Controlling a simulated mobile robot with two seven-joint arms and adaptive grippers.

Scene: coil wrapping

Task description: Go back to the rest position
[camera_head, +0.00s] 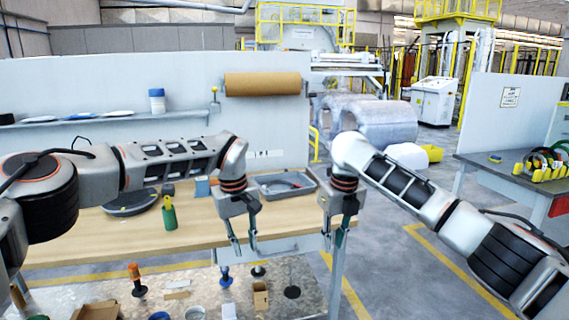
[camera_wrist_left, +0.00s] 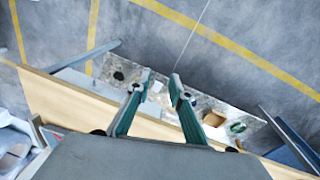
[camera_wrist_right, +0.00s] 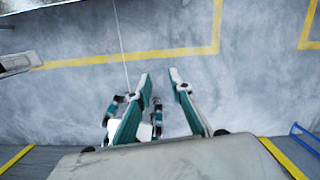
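My left gripper (camera_head: 248,252) hangs downward past the front edge of the wooden workbench (camera_head: 105,232). In the left wrist view its green-grey fingers (camera_wrist_left: 158,82) are apart, with nothing between them. My right gripper (camera_head: 333,248) points down by the bench's right end. In the right wrist view its fingers (camera_wrist_right: 159,78) are apart and empty, over the grey floor (camera_wrist_right: 90,105). Both arms reach in from the sides with the grippers near the middle. Neither gripper visibly touches anything.
A lower shelf (camera_head: 75,292) holds several small items. A brown roll (camera_head: 262,84) hangs on the back wall. Wrapped coils (camera_head: 388,120) stand behind. Floor to the right is open up to a dark table (camera_head: 500,170).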

